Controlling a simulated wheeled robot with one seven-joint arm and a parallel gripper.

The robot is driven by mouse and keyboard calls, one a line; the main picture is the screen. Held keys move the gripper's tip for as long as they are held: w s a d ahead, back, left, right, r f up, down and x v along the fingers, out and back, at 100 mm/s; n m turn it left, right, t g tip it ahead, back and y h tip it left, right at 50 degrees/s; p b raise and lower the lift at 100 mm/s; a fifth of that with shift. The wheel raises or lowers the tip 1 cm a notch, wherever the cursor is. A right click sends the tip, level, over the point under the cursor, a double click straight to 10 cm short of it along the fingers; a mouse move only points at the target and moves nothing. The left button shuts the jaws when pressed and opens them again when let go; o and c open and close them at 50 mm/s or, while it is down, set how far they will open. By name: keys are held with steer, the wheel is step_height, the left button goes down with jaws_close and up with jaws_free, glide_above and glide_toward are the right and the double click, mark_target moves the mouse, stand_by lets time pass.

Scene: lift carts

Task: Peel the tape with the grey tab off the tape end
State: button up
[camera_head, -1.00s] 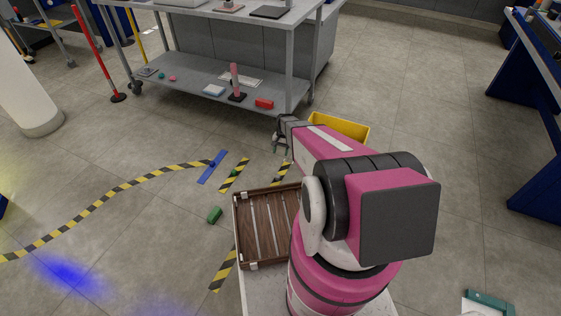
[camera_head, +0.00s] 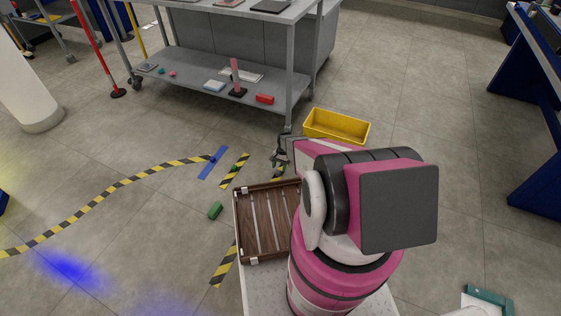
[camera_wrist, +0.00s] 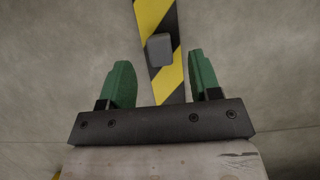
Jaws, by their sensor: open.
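The tape with the grey tab is a yellow-and-black striped strip (camera_wrist: 155,15) lying on the floor in the wrist view. Its grey tab (camera_wrist: 160,50) is a small block on the strip, between and a little beyond my green fingers. My gripper (camera_wrist: 158,62) is open, with one finger on each side of the strip and nothing held. The grey tab cannot be made out there.
A long striped tape (camera_head: 120,180) ends at a blue strip (camera_head: 213,162). Another short strip (camera_head: 232,178) carries a green piece. A green block (camera_head: 215,210), a wooden tray (camera_head: 237,225), a yellow bin (camera_head: 338,137) and a grey cart (camera_head: 190,70) are nearby.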

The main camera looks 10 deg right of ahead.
mark_target(278, 171)
steer(key=x, duration=0.4)
steer(key=c, duration=0.6)
steer(key=shift+r, duration=0.85)
steer(key=shift+r, duration=3.45)
